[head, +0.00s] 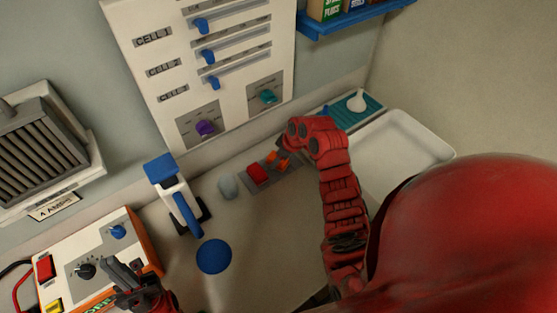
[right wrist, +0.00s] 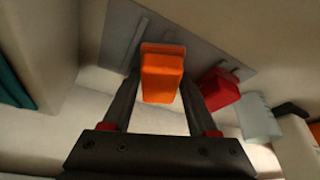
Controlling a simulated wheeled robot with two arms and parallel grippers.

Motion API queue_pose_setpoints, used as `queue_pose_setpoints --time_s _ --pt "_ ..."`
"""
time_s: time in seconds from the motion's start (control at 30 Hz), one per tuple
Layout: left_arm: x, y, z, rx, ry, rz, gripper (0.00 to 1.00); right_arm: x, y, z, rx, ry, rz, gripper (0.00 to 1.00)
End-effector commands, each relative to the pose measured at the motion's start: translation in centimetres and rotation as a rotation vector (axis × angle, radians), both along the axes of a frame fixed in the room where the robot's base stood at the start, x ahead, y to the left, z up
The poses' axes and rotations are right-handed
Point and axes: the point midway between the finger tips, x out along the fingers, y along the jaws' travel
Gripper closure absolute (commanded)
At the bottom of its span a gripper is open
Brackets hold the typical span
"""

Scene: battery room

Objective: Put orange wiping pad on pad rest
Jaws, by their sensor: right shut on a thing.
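The orange wiping pad (right wrist: 162,75) is between the fingers of my right gripper (right wrist: 160,92), which is shut on it. The pad is over a grey slotted plate (right wrist: 198,58), seemingly the pad rest; I cannot tell whether it touches it. In the head view, small orange parts of the pad (head: 283,158) show at the end of my right arm, beside the grey plate (head: 258,200); the red arm hides much there. A red block (head: 258,174) sits on the plate, also in the right wrist view (right wrist: 219,89). My left gripper (head: 122,280) appears open and empty at lower left.
A translucent cup (head: 228,185) stands left of the plate. A blue disc (head: 213,256) and a blue-and-white tool (head: 178,195) are further left. A white tray (head: 400,150) and a teal mat (head: 357,108) lie right. An orange-edged control box (head: 95,262) is near my left gripper.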

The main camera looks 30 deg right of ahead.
Motion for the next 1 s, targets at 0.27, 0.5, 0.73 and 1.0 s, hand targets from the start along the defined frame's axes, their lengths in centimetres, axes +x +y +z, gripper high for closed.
queue_pose_setpoints --time_s 0.27,0.5,0.73,1.0 --pt "0.0 0.0 -0.2 0.0 0.0 0.0 1.0 0.0 0.0 -0.3 -0.001 -0.002 -0.001 0.93" --pt "0.0 0.0 -0.4 0.0 0.0 0.0 1.0 0.0 0.0 -0.4 0.0 -0.001 0.0 0.16" --pt "0.0 0.0 -0.4 0.0 0.0 0.0 1.0 0.0 0.0 -0.4 0.0 -0.001 0.0 0.11" --pt "0.0 0.0 1.2 0.0 0.0 0.0 1.0 -0.4 -0.5 1.7 -0.001 -0.004 -0.002 0.11"
